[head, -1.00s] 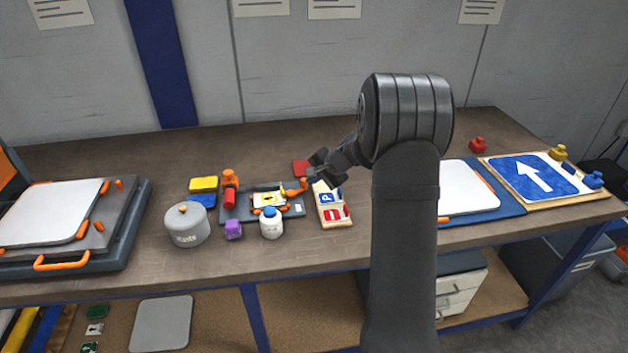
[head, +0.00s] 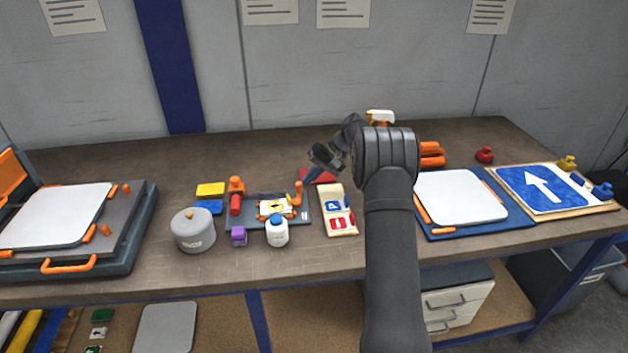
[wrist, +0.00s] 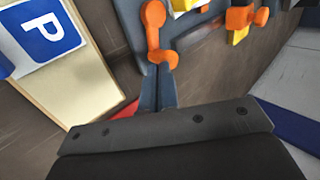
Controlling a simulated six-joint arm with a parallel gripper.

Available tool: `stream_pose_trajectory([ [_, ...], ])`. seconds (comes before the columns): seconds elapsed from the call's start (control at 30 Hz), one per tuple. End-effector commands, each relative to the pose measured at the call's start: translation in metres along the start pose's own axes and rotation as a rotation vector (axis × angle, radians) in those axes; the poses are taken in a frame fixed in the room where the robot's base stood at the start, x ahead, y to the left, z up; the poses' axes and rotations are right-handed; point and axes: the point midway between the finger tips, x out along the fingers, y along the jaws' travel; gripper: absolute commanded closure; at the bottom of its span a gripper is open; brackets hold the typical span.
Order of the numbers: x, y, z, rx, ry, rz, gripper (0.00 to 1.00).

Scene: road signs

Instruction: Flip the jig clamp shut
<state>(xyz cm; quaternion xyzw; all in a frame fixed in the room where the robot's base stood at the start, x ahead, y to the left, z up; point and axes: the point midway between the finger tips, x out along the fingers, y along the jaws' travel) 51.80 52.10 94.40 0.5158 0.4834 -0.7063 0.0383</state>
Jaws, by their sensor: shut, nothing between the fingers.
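The jig is a blue-grey plate (head: 303,218) near the middle of the bench, with a small yellow and white sign (head: 276,208) on it. An orange clamp part (head: 298,190) stands at its right end; what looks like the same part (wrist: 155,32) shows at the top centre of the wrist view. I cannot tell how far the clamp is turned. My gripper (head: 309,176) is shut and empty, pointing down and left beside this part. In the wrist view my fingertips (wrist: 165,82) are just below its lower end; whether they touch is unclear.
A wooden board with blue and red signs (head: 338,222) lies right of the jig. A white bottle (head: 277,232), purple block (head: 239,236) and grey pot (head: 193,232) stand in front and left. A red piece (head: 319,176) lies behind. An orange-red tool (head: 236,196) stands at the jig's left.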

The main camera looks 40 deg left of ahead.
Motion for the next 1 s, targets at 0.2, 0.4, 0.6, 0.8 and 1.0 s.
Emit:
stream_pose_trajectory([
  [0.2, 0.0044, -0.0054, -0.0049, -0.045, -0.038, -0.001, 1.00],
  [0.4, 0.0062, -0.0076, -0.0072, -0.044, -0.036, -0.001, 1.00],
  [0.6, 0.0068, -0.0083, -0.0079, -0.043, -0.036, -0.001, 1.00],
  [0.8, 0.0069, -0.0084, -0.0079, -0.043, -0.035, -0.001, 1.00],
  [1.0, 0.0065, -0.0080, -0.0080, -0.043, -0.035, -0.001, 1.00],
])
